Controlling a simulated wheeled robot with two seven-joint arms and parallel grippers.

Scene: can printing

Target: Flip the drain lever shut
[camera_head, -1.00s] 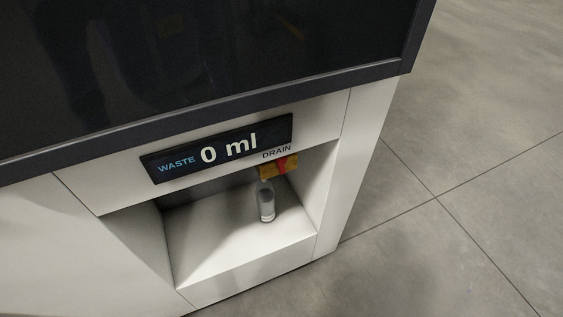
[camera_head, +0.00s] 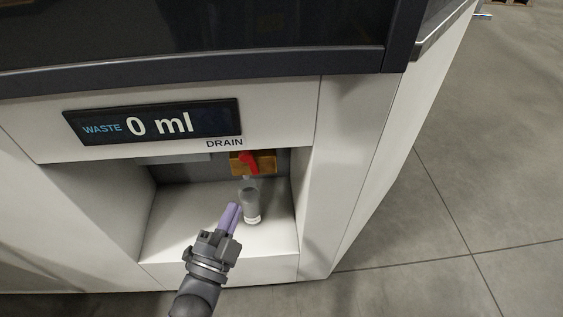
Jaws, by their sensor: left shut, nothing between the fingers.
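The drain lever (camera_head: 248,162) is red and sits on a brass-coloured valve block (camera_head: 267,163) at the back of the recess, under the DRAIN label. The red handle slants from upper left to lower right. My left gripper (camera_head: 231,217) reaches in from the bottom of the view, with its purple fingers together and empty. It is below and in front of the lever, apart from it in the picture, just left of a clear bottle (camera_head: 251,206). The bottle stands upright below the valve. My right gripper is not in view.
The recess has a white floor (camera_head: 175,222) and side walls close to the gripper. A display (camera_head: 152,122) above reads "WASTE 0 ml". A dark panel (camera_head: 200,35) overhangs the top. Open grey floor (camera_head: 480,160) lies to the right.

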